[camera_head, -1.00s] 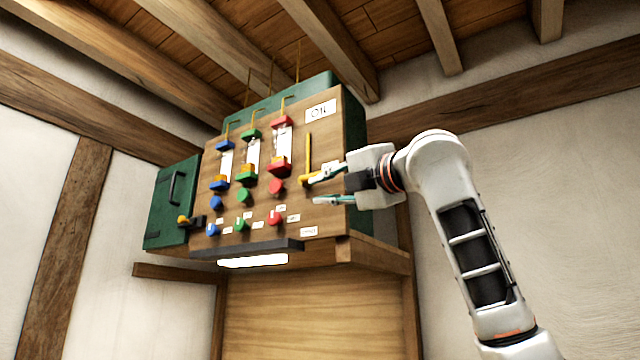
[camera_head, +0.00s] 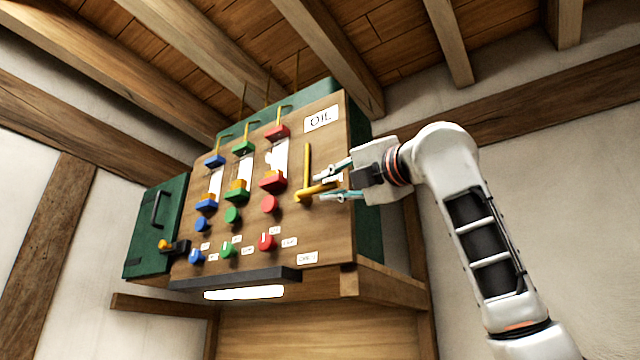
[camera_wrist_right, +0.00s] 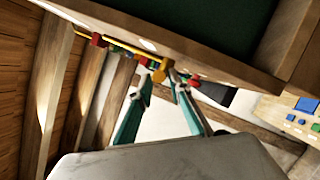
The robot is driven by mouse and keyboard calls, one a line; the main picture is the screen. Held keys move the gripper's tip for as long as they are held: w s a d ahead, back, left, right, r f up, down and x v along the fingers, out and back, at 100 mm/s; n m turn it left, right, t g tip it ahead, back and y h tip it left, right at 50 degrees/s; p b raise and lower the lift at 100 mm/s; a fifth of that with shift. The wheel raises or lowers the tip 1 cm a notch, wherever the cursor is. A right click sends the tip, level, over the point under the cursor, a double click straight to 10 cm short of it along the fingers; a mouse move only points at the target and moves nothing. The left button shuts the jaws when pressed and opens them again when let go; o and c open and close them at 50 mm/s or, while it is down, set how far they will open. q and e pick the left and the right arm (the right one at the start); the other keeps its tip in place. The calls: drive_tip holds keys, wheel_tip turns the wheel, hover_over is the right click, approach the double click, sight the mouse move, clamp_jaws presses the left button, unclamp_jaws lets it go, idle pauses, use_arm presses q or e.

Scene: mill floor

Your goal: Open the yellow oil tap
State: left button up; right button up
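The yellow oil tap (camera_head: 307,163) is on the wooden panel under the "OIL" label, with a vertical yellow pipe and a short yellow lever at its foot pointing right. My right gripper (camera_head: 321,187) is at the lever, coming from the right. Its two teal-and-grey fingers are apart, one above and one below the lever in the head view. In the right wrist view the yellow tap end (camera_wrist_right: 160,72) shows near the fingertips, close to the right-hand finger; I cannot tell whether they touch. My left gripper is not in view.
The wooden panel (camera_head: 330,230) carries blue, green and red gauges, buttons and knobs left of the tap. A green box (camera_head: 155,225) with a handle and an orange-knobbed switch (camera_head: 166,245) is at the left. A dark ledge with a lit lamp (camera_head: 245,293) runs below.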

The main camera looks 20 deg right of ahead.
sight(326, 189)
drive_tip(key=x, duration=0.2)
drive_tip(key=shift+w+p, duration=0.3)
drive_tip(key=shift+p, duration=0.1)
drive_tip(key=shift+w+r, duration=0.1)
drive_tip(key=shift+w, duration=0.15)
drive_tip(key=shift+w+a, duration=0.2)
drive_tip(key=c, duration=0.5)
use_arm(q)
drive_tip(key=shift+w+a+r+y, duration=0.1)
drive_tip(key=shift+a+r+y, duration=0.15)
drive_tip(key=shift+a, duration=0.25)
use_arm(e)
clamp_jaws()
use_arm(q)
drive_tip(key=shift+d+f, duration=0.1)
